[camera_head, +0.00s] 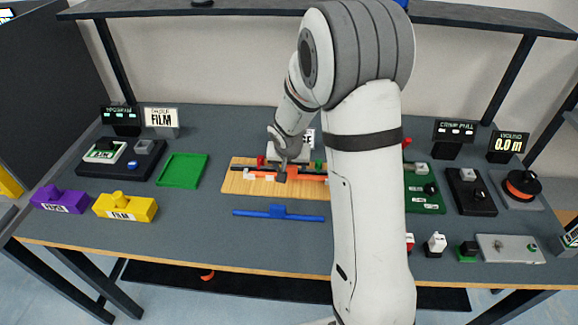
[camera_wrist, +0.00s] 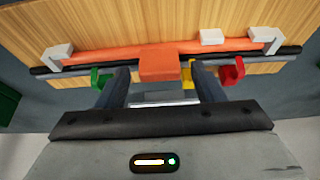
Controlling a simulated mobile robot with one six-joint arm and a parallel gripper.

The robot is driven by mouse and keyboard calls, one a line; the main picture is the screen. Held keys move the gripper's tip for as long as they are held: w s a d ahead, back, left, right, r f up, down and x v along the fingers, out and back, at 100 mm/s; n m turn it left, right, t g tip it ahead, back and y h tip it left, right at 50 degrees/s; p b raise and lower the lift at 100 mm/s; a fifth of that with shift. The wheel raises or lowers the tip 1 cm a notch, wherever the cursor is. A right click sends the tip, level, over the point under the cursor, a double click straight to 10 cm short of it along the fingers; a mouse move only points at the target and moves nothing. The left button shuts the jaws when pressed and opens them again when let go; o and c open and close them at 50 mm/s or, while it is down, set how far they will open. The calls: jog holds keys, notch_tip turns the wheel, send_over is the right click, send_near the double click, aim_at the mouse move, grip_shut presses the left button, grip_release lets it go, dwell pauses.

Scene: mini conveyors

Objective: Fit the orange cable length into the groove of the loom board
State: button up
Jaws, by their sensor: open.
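The wooden loom board (camera_head: 236,184) lies mid-table and fills the top of the wrist view (camera_wrist: 130,22). The orange cable length (camera_wrist: 100,55) lies along the board, with a raised orange block (camera_wrist: 159,64) at its middle. White end pieces stand at its left and right ends. It also shows in the head view (camera_head: 312,178), partly behind my arm. My gripper (camera_wrist: 154,76) is open, its dark fingers on either side of the block with gaps visible. In the head view my gripper (camera_head: 284,172) is over the board. Whether the cable is fully seated in the groove I cannot tell.
Green (camera_wrist: 101,78), yellow (camera_wrist: 188,76) and red (camera_wrist: 232,71) pieces stand along the board's near edge. A blue bar (camera_head: 278,214) lies in front of the board. A green tray (camera_head: 183,170) and yellow block (camera_head: 125,208) are left. Several devices stand right, beyond my arm.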

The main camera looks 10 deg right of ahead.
jog(key=v, duration=1.1)
jog(key=s+r+n, duration=0.1)
jog(key=s+r, duration=0.2)
jog(key=s, duration=0.9)
jog(key=s+d+r+n+g+y, duration=0.1)
jog(key=s+r+n, duration=0.1)
jog(key=s, duration=0.9)
jog(key=shift+s+d+r+n+g, duration=0.2)
jog(key=shift+s+r+n+g, duration=0.1)
jog(key=shift+s+r, duration=0.15)
